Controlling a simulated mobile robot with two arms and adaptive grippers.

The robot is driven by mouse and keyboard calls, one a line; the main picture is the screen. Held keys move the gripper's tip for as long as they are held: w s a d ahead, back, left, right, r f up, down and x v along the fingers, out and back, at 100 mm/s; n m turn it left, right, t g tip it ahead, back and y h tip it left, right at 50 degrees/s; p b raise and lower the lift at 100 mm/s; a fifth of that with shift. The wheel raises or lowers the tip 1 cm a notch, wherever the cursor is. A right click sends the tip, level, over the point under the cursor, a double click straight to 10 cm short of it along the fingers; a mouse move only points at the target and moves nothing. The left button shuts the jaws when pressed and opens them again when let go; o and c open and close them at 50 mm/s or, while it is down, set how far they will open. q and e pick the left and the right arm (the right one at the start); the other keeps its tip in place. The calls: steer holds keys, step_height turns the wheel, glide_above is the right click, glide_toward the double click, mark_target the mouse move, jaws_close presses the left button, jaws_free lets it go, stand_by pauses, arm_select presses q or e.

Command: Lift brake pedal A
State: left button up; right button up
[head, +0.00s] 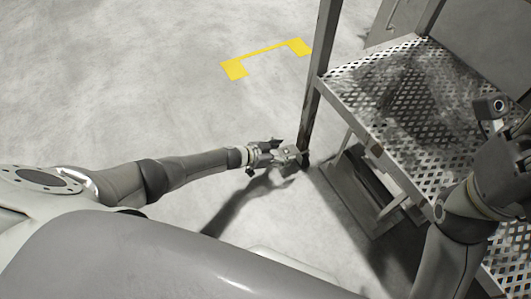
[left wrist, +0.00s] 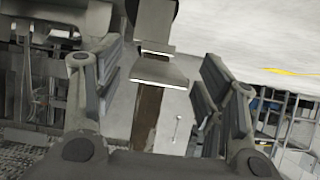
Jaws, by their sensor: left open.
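My left gripper (head: 284,153) is open beside the foot of a dark upright post at the platform's front corner. In the left wrist view its two fingers stand apart, left and right of the gap between them (left wrist: 158,80). A grey pedal-like piece (left wrist: 160,73) with a flared, bright-edged end shows in that gap, and I take it to be brake pedal A. I cannot tell whether a finger touches it. In the head view I cannot separate the pedal from the gripper.
The rusty post (head: 322,75) rises next to my left gripper. A perforated metal platform (head: 367,118) fills the right side, with a step or frame (head: 352,178) below its edge. A yellow floor marking (head: 268,52) lies at the back. The pale floor left of the post is clear.

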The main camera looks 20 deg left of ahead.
arm_select(q)
steer(key=v, duration=1.1)
steer(key=shift+s, duration=0.1)
stand_by(0.5)
